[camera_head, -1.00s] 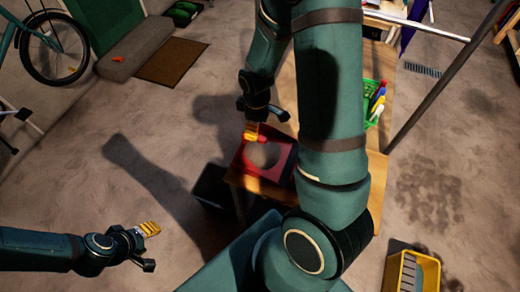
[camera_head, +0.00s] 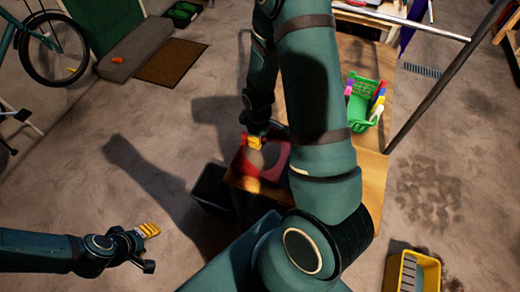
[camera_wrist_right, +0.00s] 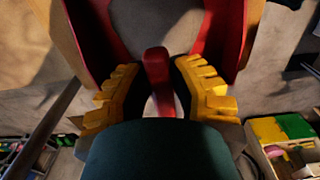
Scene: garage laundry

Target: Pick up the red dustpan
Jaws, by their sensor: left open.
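The red dustpan (camera_head: 239,160) lies at the left edge of a wooden table in the head view, partly hidden by my right arm. In the right wrist view its red handle (camera_wrist_right: 157,68) stands between the yellow fingers of my right gripper (camera_wrist_right: 158,95). The fingers are apart, one on each side of the handle, with narrow dark gaps; firm contact does not show. In the head view this gripper (camera_head: 254,142) is over the dustpan. My left gripper (camera_head: 149,247) is open and empty above the floor at lower left, far from the dustpan.
The wooden table (camera_head: 374,175) holds a green basket (camera_head: 362,108) with colourful bottles. A dark bin (camera_head: 212,186) stands beside the table's left edge. A yellow container (camera_head: 413,272) is at lower right. Open floor lies to the left.

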